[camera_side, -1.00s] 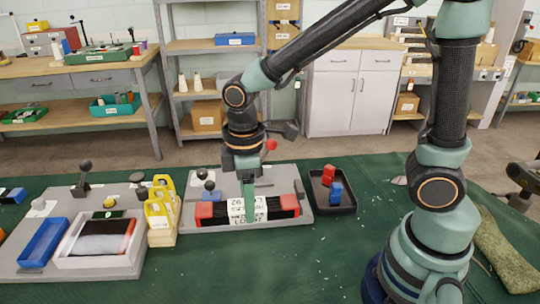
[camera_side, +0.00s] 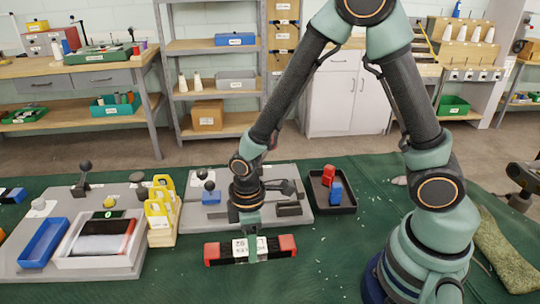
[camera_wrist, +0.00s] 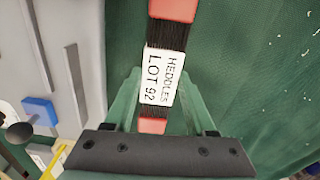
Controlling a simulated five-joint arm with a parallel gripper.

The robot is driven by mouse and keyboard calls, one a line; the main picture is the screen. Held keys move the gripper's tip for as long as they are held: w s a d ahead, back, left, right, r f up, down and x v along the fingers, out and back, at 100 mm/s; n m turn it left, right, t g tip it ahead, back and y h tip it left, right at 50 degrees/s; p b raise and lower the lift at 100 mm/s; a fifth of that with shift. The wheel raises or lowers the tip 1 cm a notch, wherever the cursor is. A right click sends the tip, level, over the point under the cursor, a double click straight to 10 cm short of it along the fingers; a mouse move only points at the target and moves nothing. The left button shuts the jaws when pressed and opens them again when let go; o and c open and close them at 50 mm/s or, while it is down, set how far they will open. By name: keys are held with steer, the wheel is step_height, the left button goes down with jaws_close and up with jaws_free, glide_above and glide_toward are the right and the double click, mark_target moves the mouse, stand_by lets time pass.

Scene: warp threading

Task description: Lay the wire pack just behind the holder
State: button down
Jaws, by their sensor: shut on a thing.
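The wire pack is a bundle of black wires with red end blocks (camera_side: 287,245) and a white label; in the wrist view the label (camera_wrist: 161,78) reads "HEDDLES LOT 92". My gripper (camera_side: 249,240) is shut on the pack's middle, one finger on each side of the label in the wrist view (camera_wrist: 160,90). The pack is over the green cloth, off the near edge of the grey plate (camera_side: 307,207). I cannot tell whether it touches the cloth. The plate carries a blue block, black-knobbed parts and a dark bar. I cannot tell which part is the holder.
A black tray (camera_side: 345,206) with red and blue blocks is at right. Green cloth (camera_side: 240,288) nearer is clear.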

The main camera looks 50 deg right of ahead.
steer(key=shift+f, duration=0.15)
steer(key=shift+c, duration=1.1)
jaws_free()
step_height(320, 180, up, 12)
steer(key=s+d+r+m+t, duration=0.2)
steer(key=d+r+m+t, duration=0.3)
steer(key=d+r+m, duration=0.5)
steer(key=shift+s+d+r+t, duration=0.3)
steer(key=shift+s+d+r, duration=0.1)
steer(key=shift+r, duration=0.55)
